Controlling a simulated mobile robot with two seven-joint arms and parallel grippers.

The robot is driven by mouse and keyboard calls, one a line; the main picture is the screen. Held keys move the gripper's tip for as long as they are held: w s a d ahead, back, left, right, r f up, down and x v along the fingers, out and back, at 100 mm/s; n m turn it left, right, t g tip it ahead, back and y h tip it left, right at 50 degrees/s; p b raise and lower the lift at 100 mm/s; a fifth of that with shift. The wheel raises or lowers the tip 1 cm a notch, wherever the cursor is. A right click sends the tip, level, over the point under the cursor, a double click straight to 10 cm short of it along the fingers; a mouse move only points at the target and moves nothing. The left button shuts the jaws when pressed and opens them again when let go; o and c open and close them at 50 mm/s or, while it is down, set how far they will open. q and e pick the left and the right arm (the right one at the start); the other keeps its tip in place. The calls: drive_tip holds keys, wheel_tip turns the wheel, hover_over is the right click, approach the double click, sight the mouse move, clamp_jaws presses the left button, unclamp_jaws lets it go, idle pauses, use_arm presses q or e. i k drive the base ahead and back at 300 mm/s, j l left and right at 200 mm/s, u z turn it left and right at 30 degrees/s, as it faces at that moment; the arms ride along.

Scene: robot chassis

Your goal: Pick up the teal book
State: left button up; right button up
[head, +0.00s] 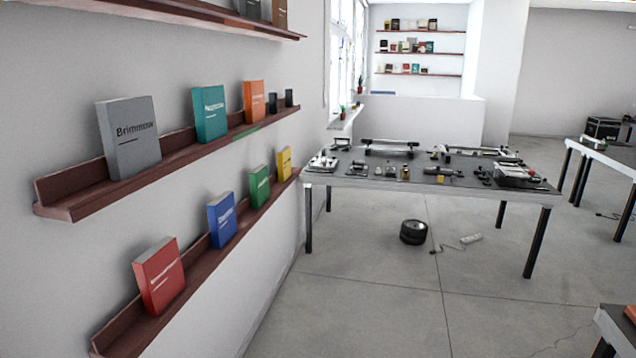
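The teal book (210,114) stands upright on the middle wall shelf (85,193) at the left. It is between a grey book (129,138) on its left and an orange book (254,101) on its right, with gaps on both sides. Neither of my grippers shows in the head view.
A lower shelf (122,338) holds red (160,276), blue (222,219), green (259,186) and yellow books (284,163). A table (345,182) with tools stands ahead. A black wheel (413,232) lies on the floor. The floor in front of the shelves is open.

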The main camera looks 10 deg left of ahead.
sight(209, 102)
drive_tip(key=i+u, duration=0.2)
drive_tip(key=i, duration=0.3)
drive_tip(key=i+l+u, duration=0.25)
drive_tip(key=i, duration=0.2)
drive_tip(key=i+l+u, duration=0.2)
drive_tip(key=i, duration=0.3)
drive_tip(key=i+l+u, duration=0.15)
drive_tip(key=u, duration=0.25)
drive_tip(key=i+l+u, duration=0.5)
drive_tip(key=u, duration=0.25)
